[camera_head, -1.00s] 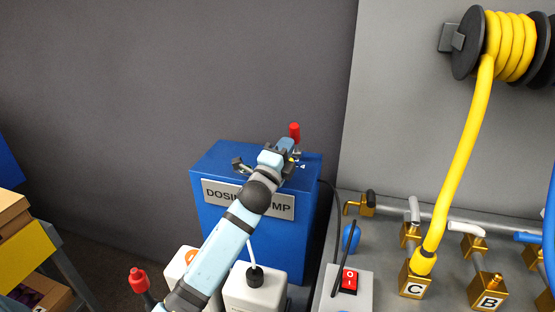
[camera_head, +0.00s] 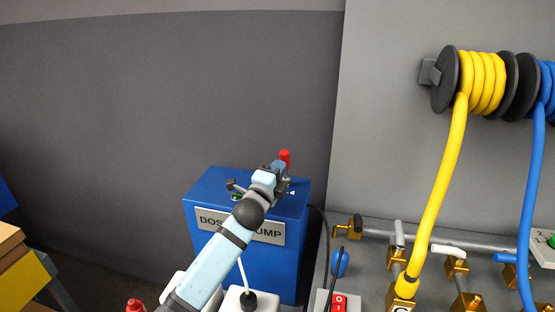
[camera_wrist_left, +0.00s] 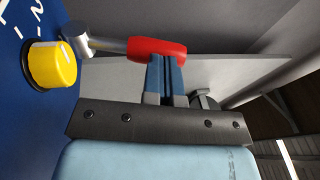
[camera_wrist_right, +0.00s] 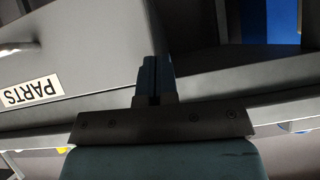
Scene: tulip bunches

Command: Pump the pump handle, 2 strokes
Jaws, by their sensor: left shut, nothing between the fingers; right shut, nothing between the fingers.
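The blue dosing pump (camera_head: 255,262) stands at the centre of the head view, with a lettered plate on its front. Its handle has a red grip (camera_head: 284,156), seen just beyond my left gripper (camera_head: 280,168). In the left wrist view, the red grip (camera_wrist_left: 157,48) sits on a metal lever beside a yellow knob (camera_wrist_left: 50,65). My left gripper's blue fingers (camera_wrist_left: 167,62) are shut and empty, their tips right at the red grip; I cannot tell if they touch it. My right gripper (camera_wrist_right: 154,62) shows only in its wrist view, shut and empty.
Right of the pump are a red switch (camera_head: 339,302), brass valves on a pipe, and yellow (camera_head: 444,190) and blue hoses from wall reels. White containers stand in front of the pump. A grey surface with a PARTS label (camera_wrist_right: 32,92) is near my right gripper.

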